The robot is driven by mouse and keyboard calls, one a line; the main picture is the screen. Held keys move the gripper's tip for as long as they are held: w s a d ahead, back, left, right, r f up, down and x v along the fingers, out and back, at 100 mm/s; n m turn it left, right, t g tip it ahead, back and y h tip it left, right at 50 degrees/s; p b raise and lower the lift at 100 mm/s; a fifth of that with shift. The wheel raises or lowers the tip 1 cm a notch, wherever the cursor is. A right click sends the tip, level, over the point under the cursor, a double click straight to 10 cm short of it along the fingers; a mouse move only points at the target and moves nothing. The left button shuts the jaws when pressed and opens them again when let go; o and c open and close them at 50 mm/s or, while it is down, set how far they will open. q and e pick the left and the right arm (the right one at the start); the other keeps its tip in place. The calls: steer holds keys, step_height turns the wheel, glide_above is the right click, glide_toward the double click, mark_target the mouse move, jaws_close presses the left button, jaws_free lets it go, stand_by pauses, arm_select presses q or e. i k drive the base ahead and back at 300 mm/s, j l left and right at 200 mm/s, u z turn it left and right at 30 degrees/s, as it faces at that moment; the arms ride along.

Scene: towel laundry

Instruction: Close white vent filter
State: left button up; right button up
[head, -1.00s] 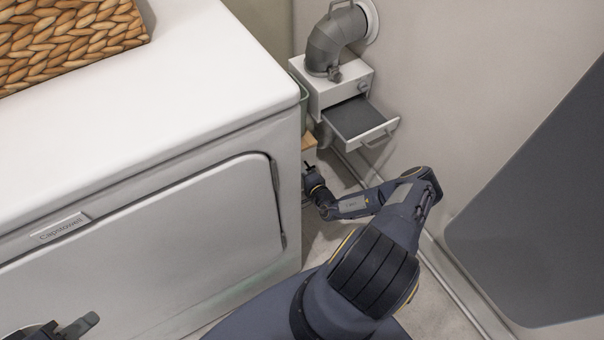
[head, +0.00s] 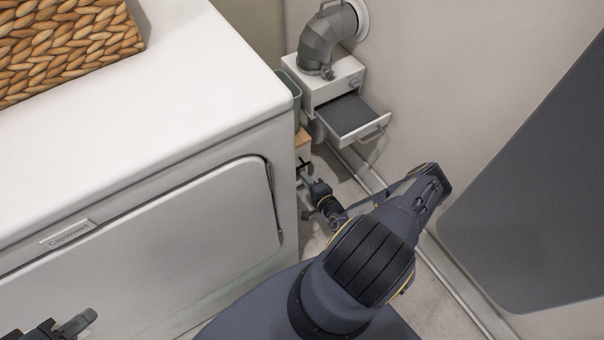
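The white vent filter box (head: 318,92) is on the wall at the back, below a grey elbow duct. Its drawer-like filter (head: 352,114), with a dark grey screen and a white front with a handle (head: 374,134), is pulled out toward the lower right. My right gripper (head: 306,188) is low beside the dryer's corner, below and left of the open filter and apart from it. It is small and partly hidden, so its opening is unclear. My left gripper (head: 74,324) is at the bottom left edge, partly cut off, in front of the dryer and far from the filter.
The white dryer (head: 160,190) fills the left, with a wicker basket (head: 60,45) on top. A grey-green bin (head: 292,88) and a small wooden-topped item (head: 302,138) stand between dryer and vent. A dark grey panel (head: 530,200) is at right. Floor shows along the wall.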

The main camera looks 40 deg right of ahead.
mark_target(349, 116)
steer(key=k+j, duration=0.1)
steer(key=k, duration=0.9)
